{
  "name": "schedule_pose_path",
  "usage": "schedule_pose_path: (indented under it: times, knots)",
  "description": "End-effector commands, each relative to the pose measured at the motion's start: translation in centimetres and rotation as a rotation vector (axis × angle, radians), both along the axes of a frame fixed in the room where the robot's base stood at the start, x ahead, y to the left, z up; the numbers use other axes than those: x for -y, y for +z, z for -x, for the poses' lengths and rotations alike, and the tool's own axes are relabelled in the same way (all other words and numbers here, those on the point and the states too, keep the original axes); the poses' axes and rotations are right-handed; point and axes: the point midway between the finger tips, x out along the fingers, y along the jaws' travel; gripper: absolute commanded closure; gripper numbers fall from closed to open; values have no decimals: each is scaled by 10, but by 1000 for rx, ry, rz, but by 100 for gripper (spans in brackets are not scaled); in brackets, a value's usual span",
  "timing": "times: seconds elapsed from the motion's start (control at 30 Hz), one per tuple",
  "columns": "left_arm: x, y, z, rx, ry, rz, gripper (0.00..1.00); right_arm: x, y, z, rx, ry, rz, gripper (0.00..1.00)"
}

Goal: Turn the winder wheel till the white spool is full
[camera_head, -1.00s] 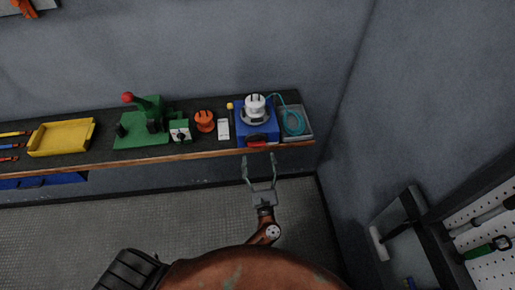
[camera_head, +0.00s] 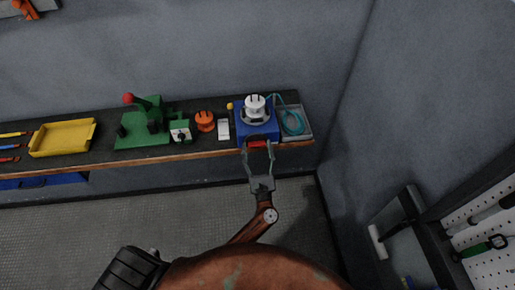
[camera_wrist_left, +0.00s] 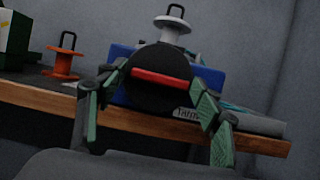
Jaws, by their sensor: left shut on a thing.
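The winder is a blue box (camera_head: 270,131) at the right end of the bench, with the white spool (camera_head: 255,103) upright on top. The spool also shows in the left wrist view (camera_wrist_left: 172,30). The winder wheel, black with a red bar across it, is on the front of the box in the left wrist view (camera_wrist_left: 158,97). My left gripper (camera_head: 258,148) is shut on the wheel, one green-grey finger at each side of it. How full the spool is cannot be told. My right gripper is not in view.
A tray with a teal cord (camera_head: 293,122) stands right of the winder. To its left are a white block (camera_head: 223,129), an orange spool (camera_head: 205,121), a green device (camera_head: 143,140) and a yellow tray (camera_head: 62,137). The wooden bench edge (camera_head: 190,156) runs below.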

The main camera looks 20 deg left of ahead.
Motion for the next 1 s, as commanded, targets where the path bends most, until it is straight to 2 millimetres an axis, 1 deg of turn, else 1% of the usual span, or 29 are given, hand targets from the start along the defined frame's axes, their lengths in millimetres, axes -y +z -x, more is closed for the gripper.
schedule_pose_path:
  times: [0.03, 0.17, 0.37, 0.57, 0.77, 1.0]
  knots:
    - [0, 0, 0, 0, 0, 0, 56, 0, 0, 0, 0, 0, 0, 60]
    - [0, 0, 0, 0, -1, 0, 64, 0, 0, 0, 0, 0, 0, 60]
    - [0, 0, 0, -9, -1, -13, 64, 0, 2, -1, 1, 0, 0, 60]
    - [0, 2, 0, -47, -1, -76, 64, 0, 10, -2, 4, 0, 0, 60]
    - [-1, 3, 1, -124, -2, -201, 64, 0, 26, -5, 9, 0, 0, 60]
    - [-2, 6, 2, -240, -2, -396, 64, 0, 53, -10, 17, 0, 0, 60]
